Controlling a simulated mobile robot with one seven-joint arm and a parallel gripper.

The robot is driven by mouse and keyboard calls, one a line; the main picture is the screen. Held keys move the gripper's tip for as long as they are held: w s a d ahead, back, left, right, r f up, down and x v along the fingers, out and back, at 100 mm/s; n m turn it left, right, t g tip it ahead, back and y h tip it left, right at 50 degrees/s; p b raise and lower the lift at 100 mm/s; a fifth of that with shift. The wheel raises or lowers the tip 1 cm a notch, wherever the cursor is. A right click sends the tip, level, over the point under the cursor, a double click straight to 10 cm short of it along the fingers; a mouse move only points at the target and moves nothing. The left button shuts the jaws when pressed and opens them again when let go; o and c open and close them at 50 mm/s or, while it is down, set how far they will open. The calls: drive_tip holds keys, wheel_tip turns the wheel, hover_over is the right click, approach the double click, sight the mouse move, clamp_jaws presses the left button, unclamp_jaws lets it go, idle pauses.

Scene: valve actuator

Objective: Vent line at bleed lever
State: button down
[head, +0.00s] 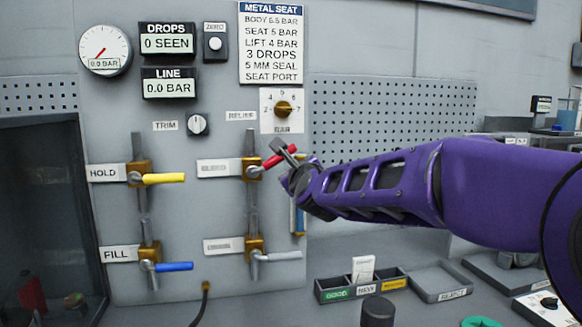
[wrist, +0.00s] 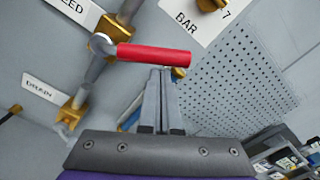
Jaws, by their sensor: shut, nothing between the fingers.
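The bleed lever has a red handle (head: 272,161) on a brass valve body (head: 253,171). It points right and slightly up in the head view. In the wrist view the red handle (wrist: 150,54) lies across the picture, beside a label ending in "EED". My gripper (head: 281,148) is at the free end of the handle and partly hides it. In the wrist view the gripper (wrist: 162,72) is shut and empty, its tips just below the handle's right part; I cannot tell whether they touch it. The line display (head: 169,83) reads 0.0 BAR.
The yellow hold lever (head: 163,179), blue fill lever (head: 173,267) and grey drain lever (head: 278,256) point right. The relief knob (head: 283,108) sits above the bleed lever. The gauge (head: 105,50) reads 0.0 BAR. Trays (head: 440,283) stand on the bench at lower right.

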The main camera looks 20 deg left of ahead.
drive_tip(key=shift+s+a+r+n, duration=0.1)
drive_tip(key=shift+a+r+n, duration=0.05)
drive_tip(key=shift+r+n, duration=0.25)
drive_tip(key=s+a+r+n+p, duration=0.2)
drive_tip(key=a+r+n+p, duration=0.2)
drive_tip(key=n, duration=0.4)
drive_tip(key=shift+s+r+p, duration=0.25)
drive_tip(key=shift+r+p, duration=0.1)
drive_tip(key=shift+a, duration=0.15)
idle(0.4)
idle(0.4)
